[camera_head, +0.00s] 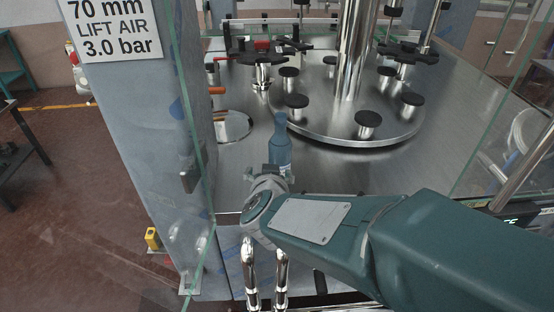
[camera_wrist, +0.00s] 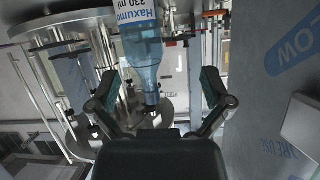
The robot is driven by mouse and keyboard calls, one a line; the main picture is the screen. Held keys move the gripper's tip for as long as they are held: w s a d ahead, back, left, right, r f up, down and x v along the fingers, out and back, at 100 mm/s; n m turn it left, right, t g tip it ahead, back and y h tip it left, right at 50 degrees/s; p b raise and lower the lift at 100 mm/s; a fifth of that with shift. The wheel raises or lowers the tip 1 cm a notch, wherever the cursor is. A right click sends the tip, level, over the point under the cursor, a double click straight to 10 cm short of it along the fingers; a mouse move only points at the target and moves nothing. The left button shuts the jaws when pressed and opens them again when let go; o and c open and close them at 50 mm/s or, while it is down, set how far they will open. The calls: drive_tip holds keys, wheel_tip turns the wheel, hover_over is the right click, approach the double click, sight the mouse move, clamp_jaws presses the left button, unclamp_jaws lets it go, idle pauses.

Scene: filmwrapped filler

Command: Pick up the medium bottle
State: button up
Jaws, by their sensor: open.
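A blue bottle (camera_head: 281,150) stands upright on the steel machine table, just beyond my gripper (camera_head: 270,182) in the head view. In the wrist view the bottle (camera_wrist: 139,45) appears upside down, its neck pointing down the picture, with a white label reading "330 ml". My gripper (camera_wrist: 158,85) is open there, one dark finger on each side of the bottle's picture. No contact between fingers and bottle shows. The bottle's lower part is partly hidden by my gripper in the head view.
A round steel carousel (camera_head: 330,125) with several black-topped pedestals stands behind and right of the bottle. A grey film-covered panel (camera_head: 140,130) with a sign rises at left. Clear guard panes flank the table. Bare steel (camera_head: 235,165) lies left of the bottle.

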sight(279, 159)
drive_tip(key=w+f, duration=0.1)
drive_tip(key=w+d+f+h, duration=0.1)
drive_tip(key=w, duration=0.1)
drive_tip(key=w+d+f+h, duration=0.1)
drive_tip(key=w, duration=0.1)
drive_tip(key=shift+w+d+f+m, duration=0.15)
drive_tip(key=shift+f+m, duration=0.1)
drive_tip(key=shift+m, duration=0.15)
drive_tip(key=shift+w+f, duration=0.25)
drive_tip(key=shift+w, duration=0.3)
drive_tip(key=x, duration=0.4)
drive_tip(key=shift+w+d, duration=0.15)
drive_tip(key=shift+w, duration=0.05)
drive_tip(key=shift+c, duration=0.3)
drive_tip(key=c, duration=0.9)
